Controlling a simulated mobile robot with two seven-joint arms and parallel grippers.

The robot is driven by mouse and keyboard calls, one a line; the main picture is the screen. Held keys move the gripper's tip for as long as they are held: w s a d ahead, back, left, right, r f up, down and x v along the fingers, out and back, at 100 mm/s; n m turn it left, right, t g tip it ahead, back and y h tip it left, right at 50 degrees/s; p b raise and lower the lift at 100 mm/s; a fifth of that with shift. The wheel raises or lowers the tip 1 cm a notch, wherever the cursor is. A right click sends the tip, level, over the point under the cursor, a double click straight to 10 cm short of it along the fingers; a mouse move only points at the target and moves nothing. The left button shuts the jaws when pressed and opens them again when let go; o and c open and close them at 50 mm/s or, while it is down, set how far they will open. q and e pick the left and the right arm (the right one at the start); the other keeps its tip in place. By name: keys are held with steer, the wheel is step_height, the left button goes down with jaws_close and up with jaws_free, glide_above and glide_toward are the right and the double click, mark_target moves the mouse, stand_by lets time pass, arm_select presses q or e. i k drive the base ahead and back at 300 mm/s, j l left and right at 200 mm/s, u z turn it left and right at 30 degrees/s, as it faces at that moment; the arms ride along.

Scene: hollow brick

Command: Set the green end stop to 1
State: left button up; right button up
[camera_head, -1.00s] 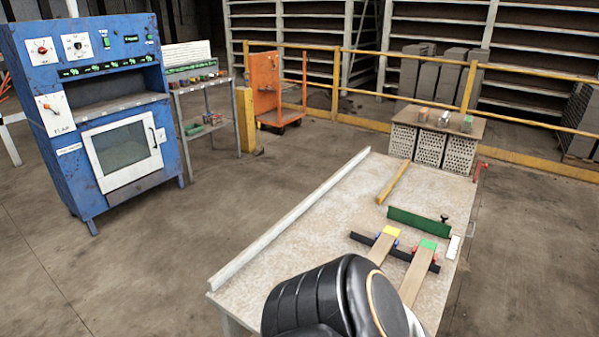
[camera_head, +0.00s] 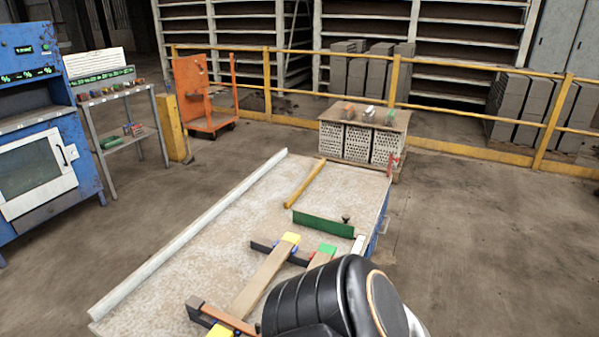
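A long green bar (camera_head: 322,224), which looks like the green end stop, lies across the right part of the worktable (camera_head: 190,265). A dark knob (camera_head: 346,218) stands up near its right end. A small white plate (camera_head: 359,244) lies just beyond that end; any numbers on it are too small to read. In front of the bar, two wooden slats run toward me, one with a yellow tip (camera_head: 291,237) and one with a green tip (camera_head: 327,248). My black arm link covers the table's near right part. Neither gripper shows.
A white rail (camera_head: 200,225) runs along the table's left edge, and a yellow bar (camera_head: 305,183) lies toward the back. Perforated bricks (camera_head: 358,143) stand under a board behind the table. A blue oven cabinet (camera_head: 35,150) and a shelf rack (camera_head: 115,115) stand left. Floor right of the table is clear.

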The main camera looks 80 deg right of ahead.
mark_target(317, 222)
steer(key=k+l+z, duration=0.2)
steer(key=l+z, duration=0.15)
steer(key=k+l+z, duration=0.1)
steer(key=l+z, duration=0.25)
